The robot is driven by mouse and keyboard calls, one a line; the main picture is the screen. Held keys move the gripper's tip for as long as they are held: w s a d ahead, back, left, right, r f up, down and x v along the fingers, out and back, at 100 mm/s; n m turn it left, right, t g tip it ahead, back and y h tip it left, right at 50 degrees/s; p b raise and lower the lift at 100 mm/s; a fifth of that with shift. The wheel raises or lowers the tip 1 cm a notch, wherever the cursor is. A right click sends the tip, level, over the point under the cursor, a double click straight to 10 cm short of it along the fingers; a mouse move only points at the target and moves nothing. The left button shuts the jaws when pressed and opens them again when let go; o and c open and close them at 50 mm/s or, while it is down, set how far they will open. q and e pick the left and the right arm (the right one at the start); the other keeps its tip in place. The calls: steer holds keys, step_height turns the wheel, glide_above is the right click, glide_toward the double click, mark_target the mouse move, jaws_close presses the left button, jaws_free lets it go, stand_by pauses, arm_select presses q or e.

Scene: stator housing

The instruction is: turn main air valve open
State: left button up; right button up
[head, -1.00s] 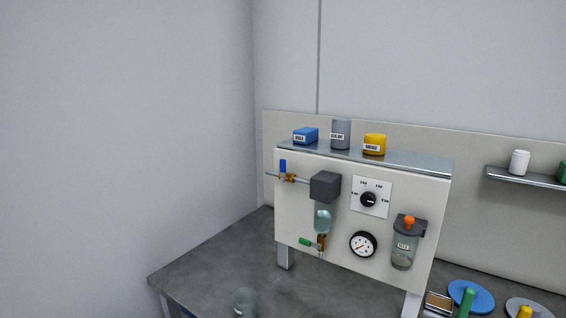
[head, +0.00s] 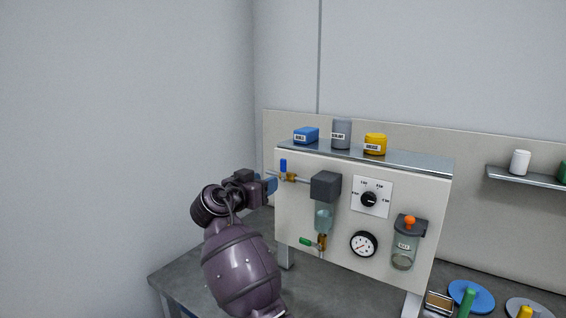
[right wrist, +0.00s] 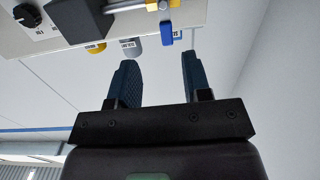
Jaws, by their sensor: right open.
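The air valve at the panel's upper left has an upright blue handle (head: 283,165) on a brass body (head: 289,177), set on a thin horizontal pipe. The handle stands across the pipe. My right gripper (head: 271,184) is just left of and below the valve, near the pipe's left end. In the right wrist view the two dark blue fingers (right wrist: 157,58) are apart with nothing between them. The blue handle (right wrist: 167,34) shows beyond the fingertips, between their lines and apart from them. My left gripper is not in view.
The panel (head: 345,235) also carries a grey filter block (head: 325,187), a dial knob (head: 369,199), a gauge (head: 363,244) and an oil jar (head: 404,247). Several containers stand on its top shelf (head: 420,162). A lower green valve handle (head: 306,241) sticks out left. The wall is left.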

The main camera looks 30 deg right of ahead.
mark_target(282, 162)
steer(key=shift+h, duration=0.3)
steer(key=p+x, duration=0.1)
steer(key=x, duration=0.2)
steer(key=r+p+x, duration=0.1)
steer(key=x, duration=0.3)
steer(key=w+r+p+x, duration=0.1)
steer(key=x, duration=0.2)
steer(key=shift+w+d+r, duration=0.1)
steer(key=shift+r, duration=0.15)
steer(key=shift+m, duration=0.3)
steer(key=shift+c, duration=0.4)
jaws_close()
